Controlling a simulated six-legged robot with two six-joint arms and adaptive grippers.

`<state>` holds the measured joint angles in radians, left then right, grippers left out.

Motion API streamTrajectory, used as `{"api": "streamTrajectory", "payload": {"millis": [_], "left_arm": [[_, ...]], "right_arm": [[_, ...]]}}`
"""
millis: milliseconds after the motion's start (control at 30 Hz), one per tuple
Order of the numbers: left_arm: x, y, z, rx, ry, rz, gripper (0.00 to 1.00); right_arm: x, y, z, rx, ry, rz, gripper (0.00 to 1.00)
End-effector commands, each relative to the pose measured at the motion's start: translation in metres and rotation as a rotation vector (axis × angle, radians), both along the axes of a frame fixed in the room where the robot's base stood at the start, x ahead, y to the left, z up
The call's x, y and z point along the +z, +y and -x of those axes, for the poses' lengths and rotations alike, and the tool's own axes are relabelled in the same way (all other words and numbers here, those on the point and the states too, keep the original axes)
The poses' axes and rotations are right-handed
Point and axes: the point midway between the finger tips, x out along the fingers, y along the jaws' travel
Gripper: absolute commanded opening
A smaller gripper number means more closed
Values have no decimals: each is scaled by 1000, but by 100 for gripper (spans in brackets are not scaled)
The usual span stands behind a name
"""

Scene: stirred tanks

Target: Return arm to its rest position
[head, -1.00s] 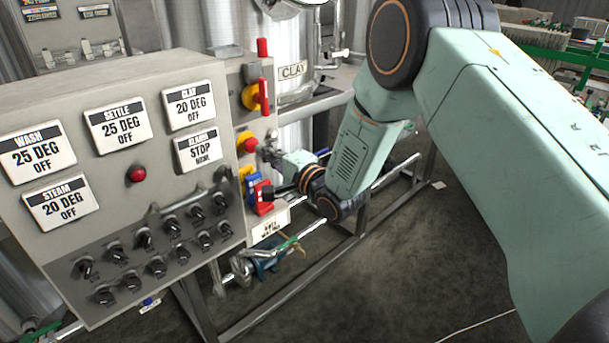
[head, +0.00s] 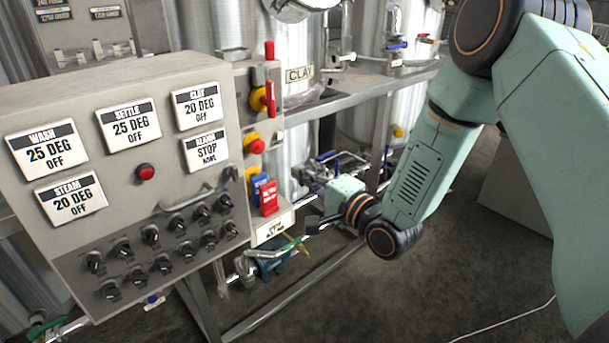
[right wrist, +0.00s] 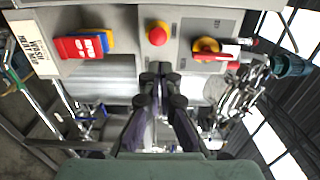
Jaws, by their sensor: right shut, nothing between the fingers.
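My right arm (head: 420,180) comes in from the right and bends down toward the side of the control cabinet. My right gripper (head: 313,222) is small in the head view, to the right of the red and blue tags and close to them. In the right wrist view the fingers (right wrist: 160,75) of the right gripper are together, with nothing held, below the red push button. My left gripper is not in view.
A grey control cabinet (head: 100,85) with labels and knobs stands at the left. On its side are a red handle (head: 269,97), a red push button (head: 255,145) and a red tag (head: 269,198). Steel tanks (head: 370,110) and a frame stand behind.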

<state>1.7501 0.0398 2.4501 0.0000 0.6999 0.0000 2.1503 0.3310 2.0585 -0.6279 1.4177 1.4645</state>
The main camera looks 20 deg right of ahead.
Motion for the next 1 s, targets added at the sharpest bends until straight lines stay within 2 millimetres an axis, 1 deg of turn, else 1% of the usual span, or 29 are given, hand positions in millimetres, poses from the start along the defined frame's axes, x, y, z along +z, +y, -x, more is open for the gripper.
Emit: {"api": "streamTrajectory", "payload": {"millis": [467, 567, 600, 667, 767, 800, 867, 900, 967, 1000], "left_arm": [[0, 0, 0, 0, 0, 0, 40], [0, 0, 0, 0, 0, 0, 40], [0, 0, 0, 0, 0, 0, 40], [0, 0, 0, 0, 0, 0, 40], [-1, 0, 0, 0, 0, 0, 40], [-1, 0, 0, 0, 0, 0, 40], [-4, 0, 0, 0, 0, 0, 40], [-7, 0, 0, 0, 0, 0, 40], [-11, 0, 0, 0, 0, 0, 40], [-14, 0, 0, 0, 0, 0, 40]], "right_arm": [[0, -1, 2, -1, -4, 12, 0], [-5, -1, 2, -1, -12, 101, 0], [-10, -3, 1, -7, -10, 161, 0], [-23, -6, 4, -17, 12, 275, 0], [-53, -10, 16, -16, 84, 482, 0], [-68, -11, 24, -5, 120, 565, 0], [-96, -12, 40, 25, 187, 689, 0], [-118, -11, 54, 59, 240, 772, 0], [-149, -11, 78, 121, 316, 888, 0], [-170, -11, 96, 167, 367, 959, 0]]}}
